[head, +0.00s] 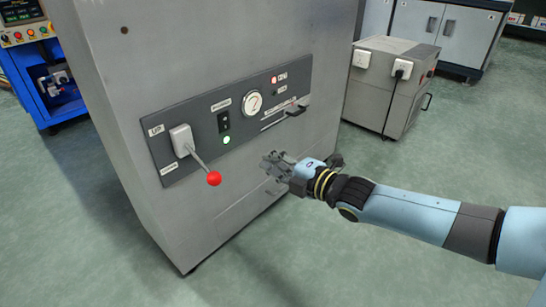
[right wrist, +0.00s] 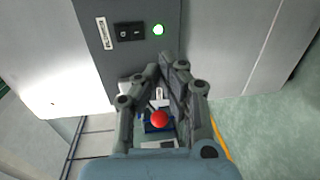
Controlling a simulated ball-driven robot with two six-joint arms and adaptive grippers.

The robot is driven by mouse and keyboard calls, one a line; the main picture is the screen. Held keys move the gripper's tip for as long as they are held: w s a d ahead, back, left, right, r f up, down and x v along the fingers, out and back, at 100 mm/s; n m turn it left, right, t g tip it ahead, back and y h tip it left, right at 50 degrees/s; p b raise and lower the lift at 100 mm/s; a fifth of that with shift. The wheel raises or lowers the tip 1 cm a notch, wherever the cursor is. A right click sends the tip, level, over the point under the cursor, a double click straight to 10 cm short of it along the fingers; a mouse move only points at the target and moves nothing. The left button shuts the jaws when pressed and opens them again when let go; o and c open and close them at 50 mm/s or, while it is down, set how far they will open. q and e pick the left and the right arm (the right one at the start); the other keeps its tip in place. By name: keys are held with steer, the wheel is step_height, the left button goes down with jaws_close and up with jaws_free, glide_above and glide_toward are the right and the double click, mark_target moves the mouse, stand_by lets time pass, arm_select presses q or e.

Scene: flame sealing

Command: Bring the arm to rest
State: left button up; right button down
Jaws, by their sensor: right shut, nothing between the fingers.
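My right gripper (head: 272,164) is in front of the grey machine, to the right of the lever. It also shows in the right wrist view (right wrist: 165,62), with its fingers closed together and nothing held. The lever (head: 200,159) has a red ball knob (head: 214,178) and points down to the right from its white base. In the right wrist view the red knob (right wrist: 160,120) shows in the gap between the finger linkages, beyond the gripper. The gripper is apart from the knob in the head view. My left gripper is in neither view.
The machine's dark panel (head: 164,171) carries a gauge (head: 252,103), a black switch (head: 224,121), a lit green light (head: 227,140) and a small dark handle (head: 297,111). A grey box with sockets (head: 372,90) stands behind at the right. Green floor (head: 330,260) in front is clear.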

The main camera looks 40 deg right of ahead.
stand_by(0.5)
